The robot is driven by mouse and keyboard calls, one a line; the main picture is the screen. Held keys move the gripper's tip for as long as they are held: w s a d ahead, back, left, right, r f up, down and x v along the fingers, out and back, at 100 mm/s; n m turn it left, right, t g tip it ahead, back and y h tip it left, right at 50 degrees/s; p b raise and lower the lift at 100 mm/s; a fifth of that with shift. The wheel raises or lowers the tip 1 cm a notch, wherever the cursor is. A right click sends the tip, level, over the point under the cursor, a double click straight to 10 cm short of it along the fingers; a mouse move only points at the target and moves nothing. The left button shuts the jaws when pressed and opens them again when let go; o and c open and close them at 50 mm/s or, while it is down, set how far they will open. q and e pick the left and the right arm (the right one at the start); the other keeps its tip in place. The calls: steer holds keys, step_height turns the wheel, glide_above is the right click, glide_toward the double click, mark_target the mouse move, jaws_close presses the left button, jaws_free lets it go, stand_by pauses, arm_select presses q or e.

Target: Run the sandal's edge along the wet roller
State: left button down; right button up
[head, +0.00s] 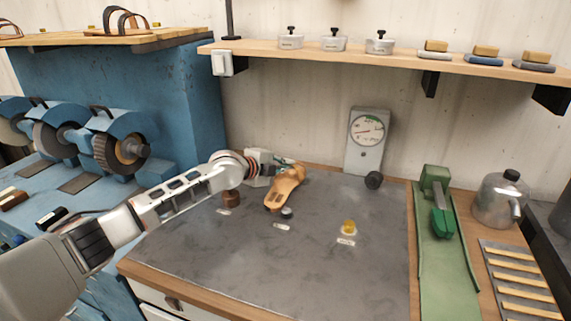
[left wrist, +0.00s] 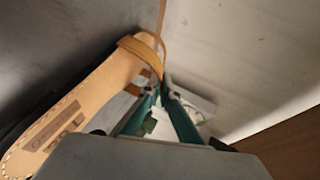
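A tan leather sandal (head: 284,190) with a strap is over the grey bench mat, tilted, its sole facing the front left. In the left wrist view the sandal (left wrist: 85,105) lies at the left, with a stamp on its insole. My left gripper (head: 287,162) is at the sandal's far end; its teal fingers (left wrist: 162,88) close together at the strap. Small roller-like pieces stand on the mat by white labels: a brown one (head: 230,198), a dark one (head: 287,213) just below the sandal, and a yellow one (head: 348,227). I cannot tell which is wet. My right gripper is not in view.
A green press (head: 437,200) and a kettle (head: 497,200) are at the right. Blue grinding wheels (head: 118,145) are at the left. The mat's front (head: 300,275) is clear.

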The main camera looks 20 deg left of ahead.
arm_select(q)
steer(key=shift+d, duration=0.25)
stand_by(0.4)
steer(key=shift+d, duration=0.25)
stand_by(0.9)
steer(key=shift+s+a+p, duration=0.1)
steer(key=shift+s+p, duration=0.1)
steer(key=shift+p, duration=0.25)
steer(key=shift+s+a+p, duration=0.1)
steer(key=shift+s+p, duration=0.5)
steer(key=shift+p, duration=0.05)
steer(key=shift+f, duration=0.15)
steer(key=shift+s, duration=0.15)
steer(key=shift+s+a+p, duration=0.1)
steer(key=shift+s+p, duration=0.45)
steer(key=shift+p, duration=0.3)
steer(key=shift+s, duration=0.2)
steer(key=shift+s+p, duration=0.2)
steer(key=shift+p, duration=0.1)
